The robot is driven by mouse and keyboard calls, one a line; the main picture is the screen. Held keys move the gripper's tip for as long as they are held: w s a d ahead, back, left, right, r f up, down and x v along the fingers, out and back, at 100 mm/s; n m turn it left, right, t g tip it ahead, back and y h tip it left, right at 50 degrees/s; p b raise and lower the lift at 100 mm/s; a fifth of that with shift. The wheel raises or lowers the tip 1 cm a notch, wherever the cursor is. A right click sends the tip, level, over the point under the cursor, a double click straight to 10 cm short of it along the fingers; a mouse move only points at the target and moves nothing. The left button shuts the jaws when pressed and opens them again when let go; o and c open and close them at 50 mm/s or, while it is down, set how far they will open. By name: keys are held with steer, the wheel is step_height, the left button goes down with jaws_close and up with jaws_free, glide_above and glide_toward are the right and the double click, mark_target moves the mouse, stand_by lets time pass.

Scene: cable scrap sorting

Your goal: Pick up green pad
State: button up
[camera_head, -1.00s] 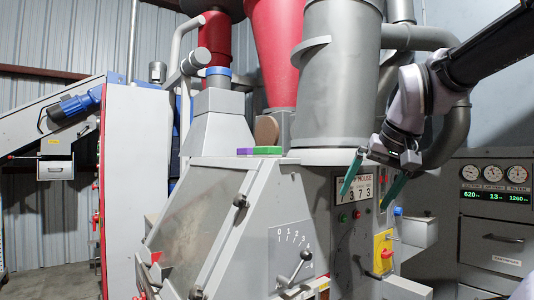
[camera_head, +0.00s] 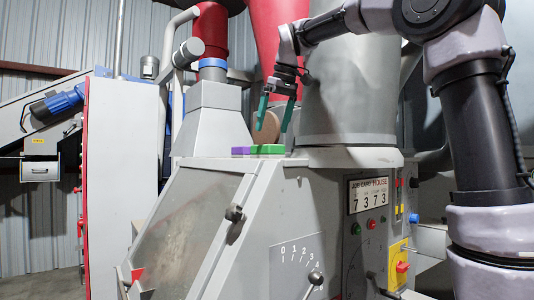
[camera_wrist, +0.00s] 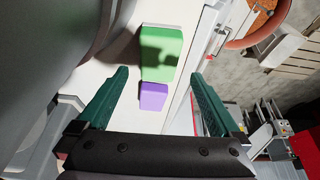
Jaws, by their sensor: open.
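The green pad (camera_head: 267,149) lies flat on the top ledge of the grey machine, beside a smaller purple pad (camera_head: 241,150) on its left. My gripper (camera_head: 274,118) is open and empty, with its teal fingers pointing down above the green pad. In the wrist view, the green pad (camera_wrist: 160,54) lies ahead of the gap between my two fingers (camera_wrist: 157,98). The purple pad (camera_wrist: 153,97) shows between the fingertips, on the near side of the green pad. A shadow falls on part of the green pad.
A large grey cylinder (camera_head: 350,90) stands just right of the pads, close to my gripper. A grey hopper (camera_head: 208,115) rises to their left, with a brown rounded piece (camera_head: 266,130) behind. The ledge (camera_head: 335,157) is narrow, with a sloping front below it.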

mark_target(267, 148)
steer(key=x, duration=0.7)
steer(key=shift+w, duration=0.2)
steer(key=shift+f, duration=0.2)
steer(key=shift+f, duration=0.25)
steer(key=c, duration=1.4)
steer(key=shift+r, duration=0.1)
step_height(267, 148, up, 10)
steer(key=shift+r, duration=0.15)
